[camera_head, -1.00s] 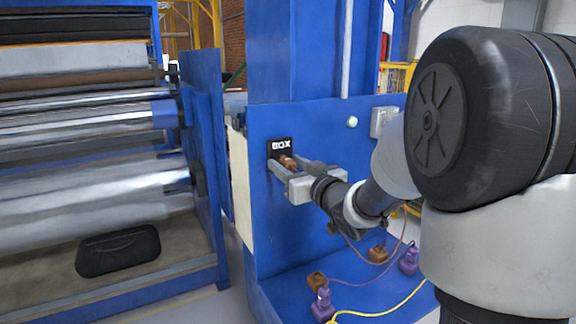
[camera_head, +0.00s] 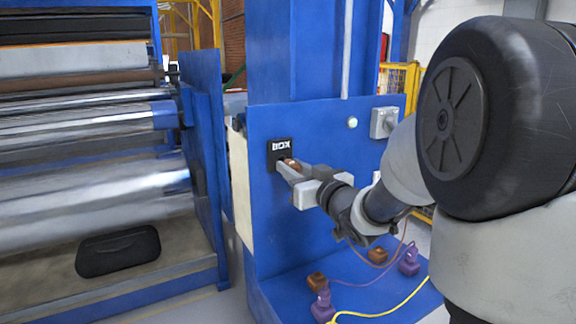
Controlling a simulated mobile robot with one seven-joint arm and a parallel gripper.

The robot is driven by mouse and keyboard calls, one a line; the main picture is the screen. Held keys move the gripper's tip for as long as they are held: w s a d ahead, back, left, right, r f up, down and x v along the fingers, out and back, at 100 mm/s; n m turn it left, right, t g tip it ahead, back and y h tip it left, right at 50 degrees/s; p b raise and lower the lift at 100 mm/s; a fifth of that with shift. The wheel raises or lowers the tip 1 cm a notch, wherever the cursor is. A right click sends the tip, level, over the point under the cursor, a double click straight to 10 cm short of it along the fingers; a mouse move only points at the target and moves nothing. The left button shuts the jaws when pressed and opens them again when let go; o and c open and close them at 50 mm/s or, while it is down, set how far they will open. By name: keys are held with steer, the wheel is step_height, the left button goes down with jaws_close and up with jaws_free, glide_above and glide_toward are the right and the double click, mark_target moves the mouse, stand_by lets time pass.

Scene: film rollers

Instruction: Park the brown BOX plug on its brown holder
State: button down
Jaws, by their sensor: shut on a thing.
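My gripper (camera_head: 288,170) is at the black BOX socket plate (camera_head: 280,151) on the blue panel. It is shut on the brown BOX plug (camera_head: 291,162), of which only a small part shows between the fingers. The plug is right at the plate; I cannot tell whether it is seated in the socket or just clear of it. Two brown blocks sit on the blue base below: one at the front left (camera_head: 316,281) beside a purple plug, one farther back (camera_head: 377,255). I cannot tell for sure which is the brown holder.
Purple plugs (camera_head: 323,304) and (camera_head: 409,262) stand on the blue base with purple and yellow cables (camera_head: 385,312) across it. A grey box (camera_head: 383,122) and a round light button (camera_head: 352,122) are on the panel. Large rollers (camera_head: 90,205) stand at the left.

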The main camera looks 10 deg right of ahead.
steer(key=shift+v, duration=2)
steer(key=w+d+f+m+g+h, duration=0.5)
steer(key=w+d+f+g+h, duration=0.2)
steer(key=w+d+f, duration=0.5)
steer(key=shift+s+a+f+m+g+y, duration=0.25)
steer(key=shift+s+a+f+m+g, duration=0.55)
steer(key=shift+s+f+g, duration=1.45)
steer(key=shift+s+a+f+m+g+y, duration=0.2)
steer(key=shift+s+a+f+m+g, duration=0.7)
steer(key=shift+f, duration=2.6)
steer(key=shift+s+a+f+m+g+y, duration=0.3)
steer(key=shift+s+a+f+g, duration=0.9)
steer(key=shift+f+g, duration=1.25)
steer(key=shift+d+f+t, duration=0.1)
steer(key=shift+f+t, duration=0.35)
steer(key=shift+t, duration=0.05)
